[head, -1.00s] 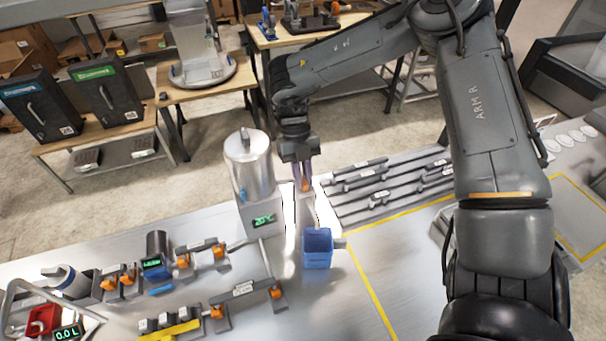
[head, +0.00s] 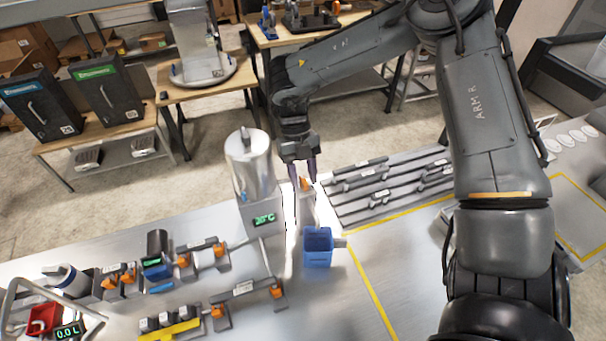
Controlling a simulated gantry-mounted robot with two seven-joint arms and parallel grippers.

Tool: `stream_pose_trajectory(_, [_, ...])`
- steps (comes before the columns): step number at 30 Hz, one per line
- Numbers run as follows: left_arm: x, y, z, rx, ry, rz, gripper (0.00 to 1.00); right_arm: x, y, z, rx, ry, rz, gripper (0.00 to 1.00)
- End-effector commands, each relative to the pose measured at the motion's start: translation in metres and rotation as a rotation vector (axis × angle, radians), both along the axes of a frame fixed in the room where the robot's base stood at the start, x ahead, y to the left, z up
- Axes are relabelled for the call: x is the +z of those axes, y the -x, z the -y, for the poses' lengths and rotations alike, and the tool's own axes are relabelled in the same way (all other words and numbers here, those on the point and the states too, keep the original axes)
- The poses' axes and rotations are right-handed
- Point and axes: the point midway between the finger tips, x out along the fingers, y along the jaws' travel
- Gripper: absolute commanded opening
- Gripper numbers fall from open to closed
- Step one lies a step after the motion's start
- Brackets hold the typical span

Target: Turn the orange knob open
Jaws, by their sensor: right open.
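The orange knob (head: 305,184) sits on a small grey valve beside the silver tank (head: 249,162). My right gripper (head: 303,178) points down over the knob with its fingers spread, one on each side of it. The fingers look apart from the knob. The knob looks slightly tilted, but its exact turn is too small to tell. A blue open container (head: 318,247) stands on the bench just in front of the valve. My left gripper is not in view.
A green-lit display (head: 264,220) is on the tank's base. A rack of grey bars (head: 385,182) lies right of the knob. Other valves with orange handles (head: 217,311) stand at the front left. The bench right of the blue container is clear, marked with yellow lines.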

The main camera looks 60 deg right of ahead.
Motion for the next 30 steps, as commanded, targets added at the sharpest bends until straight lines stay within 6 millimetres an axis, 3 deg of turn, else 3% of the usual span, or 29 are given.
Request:
stream_pose_trajectory(5, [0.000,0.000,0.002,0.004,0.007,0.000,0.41,0.009,-0.003,0.003,0.000,0.001,0.002,0.41])
stream_pose_trajectory(18, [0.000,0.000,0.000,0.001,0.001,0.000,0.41,0.062,-0.019,0.017,0.000,0.003,0.000,0.41])
stream_pose_trajectory(30, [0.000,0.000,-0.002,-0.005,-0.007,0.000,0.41,0.069,-0.022,0.019,0.001,0.000,0.000,0.41])
